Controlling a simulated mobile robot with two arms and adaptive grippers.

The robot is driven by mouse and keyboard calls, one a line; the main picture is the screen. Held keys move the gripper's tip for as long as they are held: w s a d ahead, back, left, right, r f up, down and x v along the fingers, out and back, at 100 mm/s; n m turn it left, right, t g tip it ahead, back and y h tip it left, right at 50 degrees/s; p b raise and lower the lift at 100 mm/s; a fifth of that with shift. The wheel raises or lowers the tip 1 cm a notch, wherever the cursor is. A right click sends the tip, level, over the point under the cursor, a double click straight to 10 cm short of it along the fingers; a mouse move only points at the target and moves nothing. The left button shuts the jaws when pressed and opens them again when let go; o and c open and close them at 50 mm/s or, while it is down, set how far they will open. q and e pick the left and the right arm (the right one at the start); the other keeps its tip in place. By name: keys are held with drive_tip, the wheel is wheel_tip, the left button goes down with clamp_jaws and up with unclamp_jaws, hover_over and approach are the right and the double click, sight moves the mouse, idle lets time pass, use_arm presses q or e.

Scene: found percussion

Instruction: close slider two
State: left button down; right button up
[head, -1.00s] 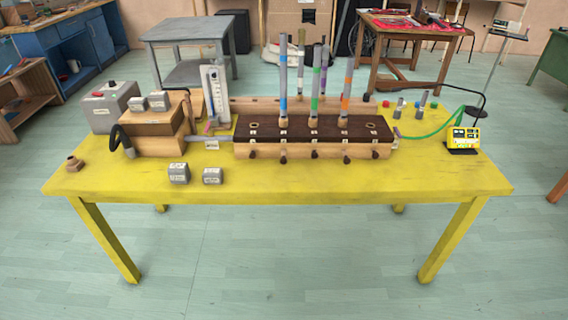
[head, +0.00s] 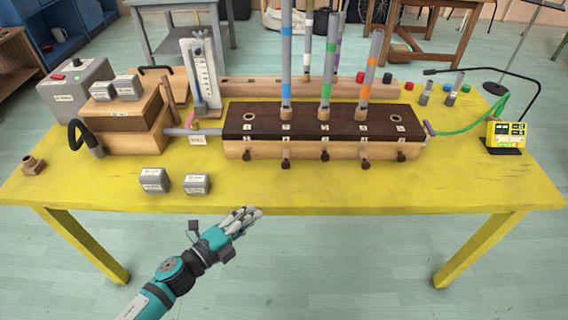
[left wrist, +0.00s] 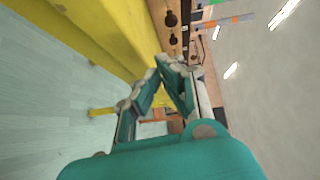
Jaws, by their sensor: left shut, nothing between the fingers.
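The wooden chest (head: 305,149) stands mid-table with a dark top and a row of dark slider knobs on its front. The second knob from the left (head: 286,164), in line with the blue-banded pipe (head: 286,75), sits lower in the picture than its neighbours and looks pulled out. The fourth knob (head: 365,163) looks alike. My left gripper (head: 252,212) is shut and empty, in front of the table's near edge and below the chest. In the left wrist view its fingertips (left wrist: 166,62) point toward the chest and knobs (left wrist: 172,29). My right gripper is not in view.
The yellow table (head: 330,188) has clear room before the chest. Two grey weights (head: 175,182) stand at the front left. Upright pipes (head: 327,75) rise from the chest. A green hose (head: 475,122) and yellow meter (head: 507,134) are at the right.

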sight(284, 187)
use_arm(q)
drive_tip(key=shift+m+h, duration=0.4)
drive_tip(key=shift+m, duration=0.2)
drive_tip(key=w+d, duration=0.1)
drive_tip(key=d, duration=0.1)
drive_tip(key=w+d+r, duration=0.1)
drive_tip(key=w+d, duration=0.1)
drive_tip(key=w+d+r, duration=0.1)
drive_tip(key=d, duration=0.1)
drive_tip(key=shift+w, duration=0.35)
drive_tip(key=b+x, duration=0.1)
drive_tip(key=x, duration=0.2)
drive_tip(key=shift+w+d, duration=0.1)
drive_tip(key=shift+d, duration=0.05)
drive_tip(key=shift+w+a+f+b, duration=0.15)
drive_tip(key=shift+w+b, duration=0.35)
drive_tip(key=shift+w, duration=1.35)
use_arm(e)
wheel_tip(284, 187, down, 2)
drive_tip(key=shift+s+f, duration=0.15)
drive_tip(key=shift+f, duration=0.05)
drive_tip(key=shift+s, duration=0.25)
